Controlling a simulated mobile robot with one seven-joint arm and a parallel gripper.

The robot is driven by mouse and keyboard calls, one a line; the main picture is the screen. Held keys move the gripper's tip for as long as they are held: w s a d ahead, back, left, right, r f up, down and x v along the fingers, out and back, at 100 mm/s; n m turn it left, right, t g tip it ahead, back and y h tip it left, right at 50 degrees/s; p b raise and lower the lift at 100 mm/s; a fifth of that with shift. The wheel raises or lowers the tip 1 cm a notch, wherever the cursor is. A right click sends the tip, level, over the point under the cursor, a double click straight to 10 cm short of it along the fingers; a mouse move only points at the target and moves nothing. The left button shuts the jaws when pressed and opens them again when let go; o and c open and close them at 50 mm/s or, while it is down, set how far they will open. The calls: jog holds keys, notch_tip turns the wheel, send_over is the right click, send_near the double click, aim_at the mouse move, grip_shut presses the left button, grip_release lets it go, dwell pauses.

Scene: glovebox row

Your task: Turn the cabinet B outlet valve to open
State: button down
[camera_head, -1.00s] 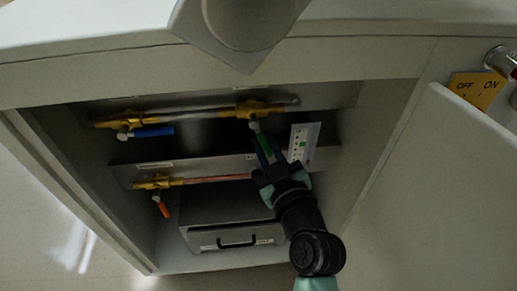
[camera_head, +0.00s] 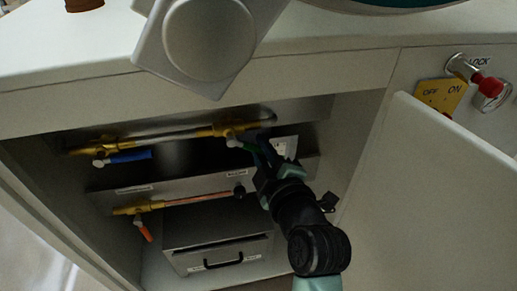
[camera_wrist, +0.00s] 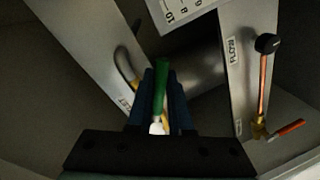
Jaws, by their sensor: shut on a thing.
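The green-handled valve sits at the right end of the upper pipe inside the open cabinet. My gripper (camera_head: 264,155) reaches in from the lower right and is shut on this lever. In the wrist view the green lever (camera_wrist: 161,88) stands between my two dark blue fingers (camera_wrist: 162,80), its white hub below. A brass valve with a blue lever (camera_head: 130,156) lies along the same pipe at the left. I cannot read which valve is the outlet.
Below are an orange-lever valve (camera_head: 145,231), a copper pipe with a black knob (camera_head: 239,190), and a grey box with a handle (camera_head: 218,257). A white scale card (camera_head: 286,146) is close behind my gripper. The open door (camera_head: 455,165) bounds the right side.

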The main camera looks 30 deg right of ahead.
dwell(0.5)
jog(key=c, duration=0.8)
grip_release()
jog(key=shift+r, duration=0.1)
jog(key=shift+c, duration=0.2)
